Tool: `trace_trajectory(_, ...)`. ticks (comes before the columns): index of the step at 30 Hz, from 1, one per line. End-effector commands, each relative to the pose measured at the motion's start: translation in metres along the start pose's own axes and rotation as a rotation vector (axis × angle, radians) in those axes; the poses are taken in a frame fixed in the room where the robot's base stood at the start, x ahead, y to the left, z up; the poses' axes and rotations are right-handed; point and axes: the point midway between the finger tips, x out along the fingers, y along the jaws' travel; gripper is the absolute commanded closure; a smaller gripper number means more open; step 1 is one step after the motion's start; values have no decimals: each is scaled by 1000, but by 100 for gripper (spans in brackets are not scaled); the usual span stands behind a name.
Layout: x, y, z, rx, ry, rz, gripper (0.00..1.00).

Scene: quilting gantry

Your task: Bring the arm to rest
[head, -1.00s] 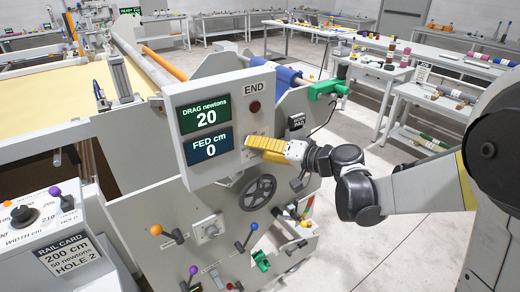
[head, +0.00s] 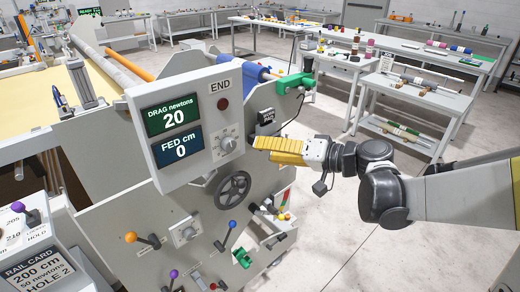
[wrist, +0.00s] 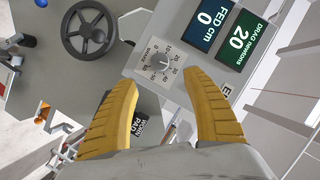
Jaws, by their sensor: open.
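My gripper (head: 258,151) has yellow ribbed fingers and hangs in front of the machine's end panel, right of the grey control box. In the wrist view its two fingers (wrist: 164,88) are spread apart with nothing between them. In the head view the dial (head: 228,144) shows just left of the fingertips. My arm reaches in from the right edge.
The control box's screens read DRAG 20 (head: 172,114) and FED 0 (head: 178,147). Coloured-knob levers (head: 147,240) stand low on the panel. A rail card (head: 39,273) is at lower left. Tables with rolls (head: 430,90) stand behind right. The floor below my arm is clear.

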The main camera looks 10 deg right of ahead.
Motion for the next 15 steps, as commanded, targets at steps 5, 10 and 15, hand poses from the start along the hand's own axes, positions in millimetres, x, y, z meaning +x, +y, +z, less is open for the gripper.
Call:
trace_trajectory(5, 0, 0, 0, 0, 0, 0, 42)
trace_trajectory(10, -1, -2, 10, -2, -27, 41, 42)
trace_trajectory(15, -18, -4, 55, -26, -133, 245, 42)
